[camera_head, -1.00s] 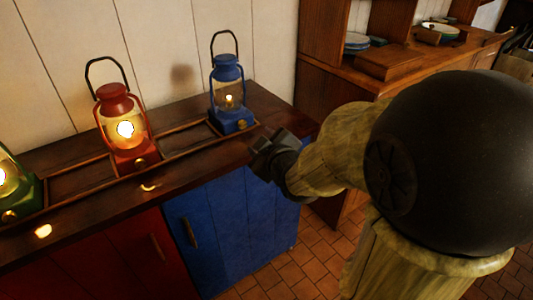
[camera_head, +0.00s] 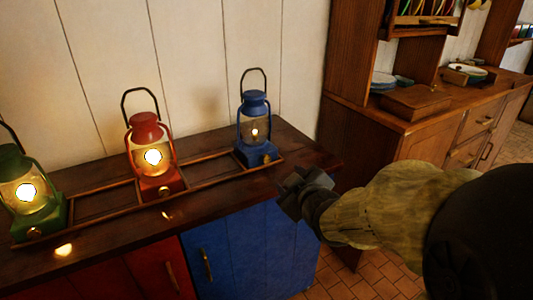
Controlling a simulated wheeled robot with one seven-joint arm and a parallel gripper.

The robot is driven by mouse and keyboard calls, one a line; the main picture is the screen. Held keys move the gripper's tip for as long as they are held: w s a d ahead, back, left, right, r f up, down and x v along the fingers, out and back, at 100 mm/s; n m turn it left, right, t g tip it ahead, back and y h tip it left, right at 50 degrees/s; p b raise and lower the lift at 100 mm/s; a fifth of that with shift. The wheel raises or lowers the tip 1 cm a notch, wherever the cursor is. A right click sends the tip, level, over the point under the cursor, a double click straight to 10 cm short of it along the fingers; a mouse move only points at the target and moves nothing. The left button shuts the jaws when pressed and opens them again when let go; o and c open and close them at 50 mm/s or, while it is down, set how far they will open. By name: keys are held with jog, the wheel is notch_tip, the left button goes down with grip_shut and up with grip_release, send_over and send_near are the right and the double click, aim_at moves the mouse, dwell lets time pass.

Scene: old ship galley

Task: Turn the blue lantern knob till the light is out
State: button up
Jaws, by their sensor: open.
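The blue lantern (camera_head: 254,105) stands upright at the right end of a wooden rack on the counter. A small flame (camera_head: 255,132) glows inside its glass, dimmer than the flames of the other two lanterns. Its small brass knob (camera_head: 267,159) is on the front of the blue base. My gripper (camera_head: 287,187) is open and empty, in front of the counter's edge, below and to the right of the knob and apart from it. My dark wrist hides part of the gripper, so its fingertips are hard to make out.
A lit red lantern (camera_head: 146,127) and a lit green lantern (camera_head: 14,165) stand left in the same rack (camera_head: 105,216). Blue cupboard doors (camera_head: 235,250) are below the counter. A wooden dresser (camera_head: 440,125) with dishes stands at the right.

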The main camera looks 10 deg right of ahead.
jog(key=d+m+y+p, duration=0.1)
jog(key=m+p, duration=0.1)
jog(key=p, duration=0.2)
jog(key=d+r+m+g+y+p, duration=0.1)
jog(key=d+m+p, duration=0.1)
jog(key=p, duration=0.2)
jog(key=d+m+y+p, duration=0.1)
jog(key=p, duration=0.3)
jog(key=shift+w+d+r+m+g+y+p, duration=0.3)
jog(key=shift+d+r+m, duration=0.05)
jog(key=shift+m, duration=0.05)
jog(key=shift+w, duration=0.1)
jog(key=p, duration=0.5)
send_near(268, 160)
jog(key=x, duration=0.7)
jog(key=shift+w+a+f, duration=0.15)
jog(key=shift+w+a, duration=0.05)
jog(key=shift+w, duration=0.05)
